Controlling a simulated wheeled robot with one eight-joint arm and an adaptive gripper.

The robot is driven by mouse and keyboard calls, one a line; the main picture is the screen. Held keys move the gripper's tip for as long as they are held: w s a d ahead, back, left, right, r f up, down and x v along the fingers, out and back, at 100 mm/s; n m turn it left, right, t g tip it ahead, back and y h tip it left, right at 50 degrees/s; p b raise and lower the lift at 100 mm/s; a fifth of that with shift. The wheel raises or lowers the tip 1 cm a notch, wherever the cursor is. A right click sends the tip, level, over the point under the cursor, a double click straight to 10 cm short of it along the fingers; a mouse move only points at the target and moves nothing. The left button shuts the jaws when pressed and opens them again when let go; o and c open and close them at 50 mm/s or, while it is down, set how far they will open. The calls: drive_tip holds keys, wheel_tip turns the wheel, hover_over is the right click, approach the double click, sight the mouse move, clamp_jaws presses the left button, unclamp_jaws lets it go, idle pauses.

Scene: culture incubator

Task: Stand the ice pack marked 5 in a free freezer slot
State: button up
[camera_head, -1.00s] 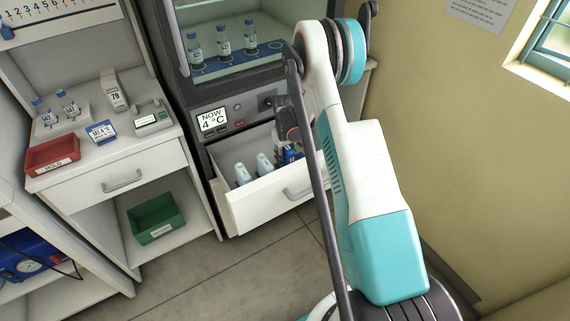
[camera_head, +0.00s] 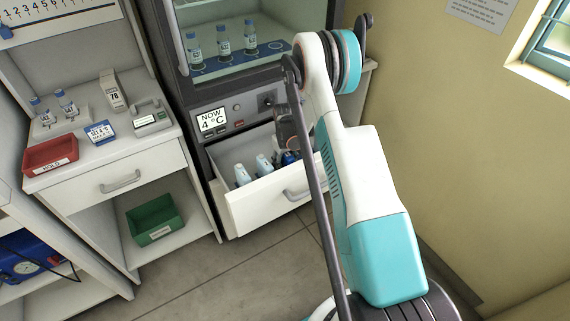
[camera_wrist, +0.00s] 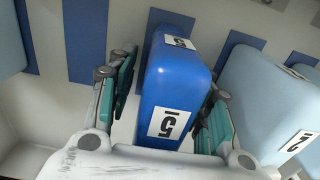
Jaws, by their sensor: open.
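The ice pack marked 5 (camera_wrist: 178,84) is dark blue, with white "5" labels on its top and side. In the wrist view it stands between the two fingers of my gripper (camera_wrist: 168,92). The fingers are open, one on each side, with a gap on the left. In the head view the pack (camera_head: 288,158) is partly hidden by my arm, in the open freezer drawer (camera_head: 265,210). Its base is hidden. A pale blue pack marked 2 (camera_wrist: 262,90) stands to the right in the wrist view. Blue slot marks (camera_wrist: 86,40) show on the drawer floor.
Two pale packs (camera_head: 242,174) (camera_head: 264,164) stand in the drawer's left part. The cooler cabinet (camera_head: 255,102) with vials rises behind. A bench (camera_head: 120,160) at left holds a red tray (camera_head: 50,153) and other items; a green bin (camera_head: 154,219) sits below.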

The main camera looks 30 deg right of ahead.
drive_tip(key=shift+r, duration=0.1)
wheel_tip(320, 180, up, 12)
drive_tip(key=p, duration=0.4)
drive_tip(key=shift+r, duration=0.2)
drive_tip(key=s+a+r+t, duration=0.1)
drive_tip(key=s+a+r, duration=0.25)
drive_tip(key=r, duration=0.55)
drive_tip(key=s+a+r+t, duration=0.1)
drive_tip(key=s+a+r, duration=0.25)
drive_tip(key=r, duration=0.45)
drive_tip(key=s+a+r+t, duration=0.1)
drive_tip(key=s+a+r, duration=0.25)
drive_tip(key=r, duration=0.55)
drive_tip(key=s+a+r+t, duration=0.2)
drive_tip(key=s+a, duration=0.2)
drive_tip(key=s, duration=0.6)
drive_tip(key=s+a+r+t, duration=0.2)
drive_tip(key=s+a, duration=0.3)
drive_tip(key=s, duration=0.5)
drive_tip(key=shift+s+r, duration=0.3)
drive_tip(key=shift+r, duration=0.4)
